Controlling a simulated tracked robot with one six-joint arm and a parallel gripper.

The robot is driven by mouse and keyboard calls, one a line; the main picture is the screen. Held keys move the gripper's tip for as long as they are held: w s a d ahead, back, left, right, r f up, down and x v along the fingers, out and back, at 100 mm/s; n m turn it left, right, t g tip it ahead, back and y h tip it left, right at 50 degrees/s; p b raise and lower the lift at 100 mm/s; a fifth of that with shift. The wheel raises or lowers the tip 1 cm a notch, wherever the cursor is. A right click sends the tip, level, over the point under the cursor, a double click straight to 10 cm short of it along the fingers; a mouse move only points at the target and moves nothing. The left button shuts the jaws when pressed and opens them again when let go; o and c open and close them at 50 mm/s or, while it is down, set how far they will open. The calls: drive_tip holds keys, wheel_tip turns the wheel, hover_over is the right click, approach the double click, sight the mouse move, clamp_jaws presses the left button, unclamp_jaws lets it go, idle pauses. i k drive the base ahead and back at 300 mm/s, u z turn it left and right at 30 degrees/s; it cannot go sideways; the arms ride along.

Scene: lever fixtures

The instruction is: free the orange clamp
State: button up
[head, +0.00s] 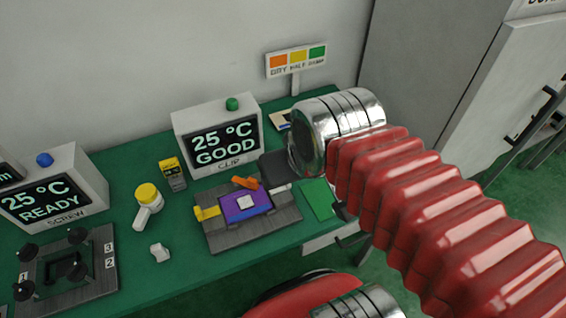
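The orange clamp (245,183) is a small lever on the back part of a dark grey fixture (272,223), at the edge of a purple board. A yellow clamp (206,212) sits at the fixture's left side. My gripper (277,176) is a dark shape just right of the orange clamp, at the end of my red-sleeved arm. Its fingers are too small and hidden to tell open from shut. I cannot tell whether it touches the clamp.
A display box (216,136) reading "25 °C GOOD", labelled CLIP, stands behind the fixture. A READY display (52,190) and screw fixture (68,268) are at left. A yellow-capped bottle (148,205) and white piece (159,252) lie between. A green plate (318,199) is at right.

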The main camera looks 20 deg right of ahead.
sight(252, 184)
drive_tip(key=u, duration=0.3)
drive_tip(key=k, duration=0.7)
drive_tip(key=u, duration=0.55)
drive_tip(key=k, duration=0.65)
drive_tip(key=u, duration=0.4)
drive_tip(key=i, duration=1.6)
drive_tip(key=z, duration=0.65)
